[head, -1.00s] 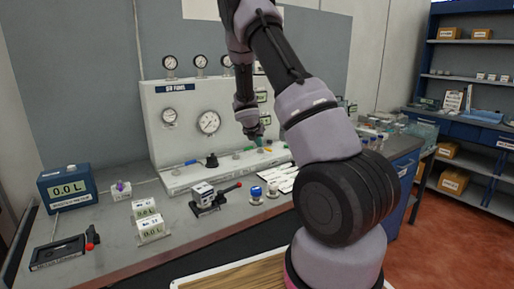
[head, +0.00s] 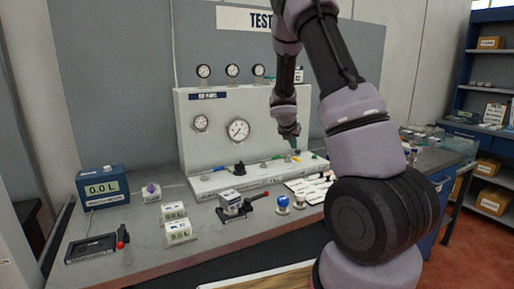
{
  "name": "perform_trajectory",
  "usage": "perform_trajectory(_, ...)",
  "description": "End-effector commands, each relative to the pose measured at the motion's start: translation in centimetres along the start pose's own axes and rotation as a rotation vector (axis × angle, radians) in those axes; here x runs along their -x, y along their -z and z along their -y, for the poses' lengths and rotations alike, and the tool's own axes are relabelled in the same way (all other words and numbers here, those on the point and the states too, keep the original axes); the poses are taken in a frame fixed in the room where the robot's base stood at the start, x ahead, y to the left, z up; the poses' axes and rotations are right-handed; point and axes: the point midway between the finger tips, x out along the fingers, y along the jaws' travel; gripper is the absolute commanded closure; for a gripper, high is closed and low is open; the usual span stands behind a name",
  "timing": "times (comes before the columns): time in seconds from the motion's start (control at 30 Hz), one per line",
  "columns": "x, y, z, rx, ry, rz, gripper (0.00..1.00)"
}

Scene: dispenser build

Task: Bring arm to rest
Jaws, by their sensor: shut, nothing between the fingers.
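My arm rises from the lower right and bends over at the top of the head view. Its end hangs down in front of the right part of the white gauge panel (head: 222,160). My gripper (head: 296,150) is small in the picture, points down and is shut with nothing held. It appears above the panel's base ledge, near the green parts there; whether it touches anything cannot be told.
The grey bench (head: 135,222) carries a blue meter box (head: 102,184), white display blocks (head: 178,231), a clamp with a red-tipped lever (head: 236,204), a blue-capped piece (head: 283,203) and a black tray (head: 92,247). Shelves (head: 490,110) stand at the right.

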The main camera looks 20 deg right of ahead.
Motion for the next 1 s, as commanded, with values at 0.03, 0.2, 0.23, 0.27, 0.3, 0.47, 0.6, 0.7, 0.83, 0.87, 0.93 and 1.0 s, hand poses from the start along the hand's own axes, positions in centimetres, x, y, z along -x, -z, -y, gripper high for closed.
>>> perform_trajectory(0.03,0.0,0.0,0.0,-0.003,0.000,0.000,1.00)
perform_trajectory(0.2,2.6,-1.1,0.7,-0.177,-0.005,0.006,1.00)
perform_trajectory(0.23,3.6,-1.4,1.1,-0.244,-0.007,0.006,1.00)
perform_trajectory(0.27,4.7,-1.6,1.4,-0.321,-0.009,0.005,1.00)
perform_trajectory(0.3,6.4,-2.0,1.9,-0.440,-0.012,0.002,1.00)
perform_trajectory(0.47,13.8,-2.1,4.6,-0.965,-0.019,-0.043,1.00)
perform_trajectory(0.6,20.1,-0.8,6.8,-1.403,-0.013,-0.120,1.00)
perform_trajectory(0.7,24.4,0.9,8.0,-1.698,0.000,-0.197,1.00)
perform_trajectory(0.83,29.8,3.9,9.3,-2.058,0.039,-0.326,1.00)
perform_trajectory(0.87,31.0,4.7,9.6,-2.138,0.053,-0.360,1.00)
perform_trajectory(0.93,33.7,6.6,10.1,-2.312,0.090,-0.446,1.00)
perform_trajectory(1.0,36.2,8.5,10.4,-2.466,0.138,-0.536,1.00)
